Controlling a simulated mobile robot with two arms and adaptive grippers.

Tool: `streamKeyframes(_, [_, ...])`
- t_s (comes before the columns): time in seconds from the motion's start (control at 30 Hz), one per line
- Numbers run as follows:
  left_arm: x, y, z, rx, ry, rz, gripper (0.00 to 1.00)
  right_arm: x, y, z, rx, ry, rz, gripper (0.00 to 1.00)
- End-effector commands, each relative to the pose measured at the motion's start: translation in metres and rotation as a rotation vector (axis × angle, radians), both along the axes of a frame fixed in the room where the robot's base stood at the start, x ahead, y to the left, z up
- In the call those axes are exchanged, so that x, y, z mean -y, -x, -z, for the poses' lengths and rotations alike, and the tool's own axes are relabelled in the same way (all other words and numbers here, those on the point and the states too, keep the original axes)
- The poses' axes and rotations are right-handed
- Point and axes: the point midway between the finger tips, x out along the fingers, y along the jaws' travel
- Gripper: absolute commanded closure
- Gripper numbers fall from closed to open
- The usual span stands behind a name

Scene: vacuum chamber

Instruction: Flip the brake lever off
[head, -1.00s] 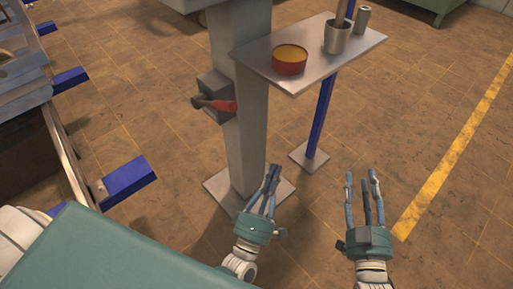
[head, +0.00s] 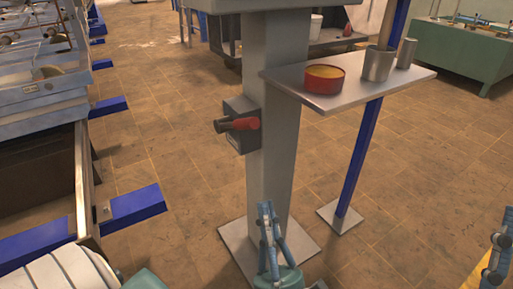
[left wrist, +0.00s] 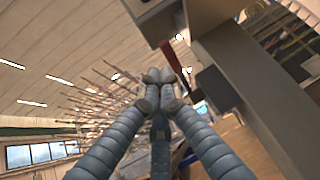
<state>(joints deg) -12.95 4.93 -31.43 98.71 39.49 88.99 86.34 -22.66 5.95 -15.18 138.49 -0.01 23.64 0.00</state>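The brake lever (head: 241,124) has a red handle and a dark end. It sticks out sideways from a grey box (head: 236,107) on the left side of a grey post (head: 276,170). My left gripper (head: 265,207) is below the lever, in front of the post's foot, and apart from the lever. In the left wrist view, the fingertips of my left gripper (left wrist: 158,77) meet with nothing between them, and the red lever (left wrist: 172,60) shows just beyond them. My right gripper (head: 503,240) is at the right edge, partly cut off.
A shelf (head: 340,90) right of the post holds a red tin (head: 323,78) and metal cups (head: 379,63), standing on a blue leg (head: 362,150). A framed machine with blue feet (head: 137,206) stands at the left. Floor between it and the post is clear.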

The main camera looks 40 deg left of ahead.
Motion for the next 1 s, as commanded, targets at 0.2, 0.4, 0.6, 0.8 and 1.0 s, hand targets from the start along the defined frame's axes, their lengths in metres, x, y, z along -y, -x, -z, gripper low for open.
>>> streamKeyframes(0.2, [-0.008, -0.006, -0.011, 0.002, -0.002, -0.002, 1.0, -0.001, -0.004, 0.003, -0.022, 0.006, 0.001, 0.6])
streamKeyframes(0.4, [-0.028, -0.022, -0.041, 0.003, -0.002, -0.001, 1.0, -0.002, -0.013, 0.01, -0.073, 0.022, 0.005, 0.6])
streamKeyframes(0.6, [-0.051, -0.041, -0.072, 0.002, -0.002, -0.002, 1.0, -0.003, -0.022, 0.018, -0.118, 0.037, 0.008, 0.6])
streamKeyframes(0.8, [-0.066, -0.054, -0.094, -0.001, -0.003, -0.001, 1.0, -0.004, -0.025, 0.023, -0.141, 0.043, 0.009, 0.6])
streamKeyframes(1.0, [-0.073, -0.06, -0.103, -0.001, -0.003, 0.0, 1.0, -0.004, -0.025, 0.024, -0.145, 0.042, 0.009, 0.6])
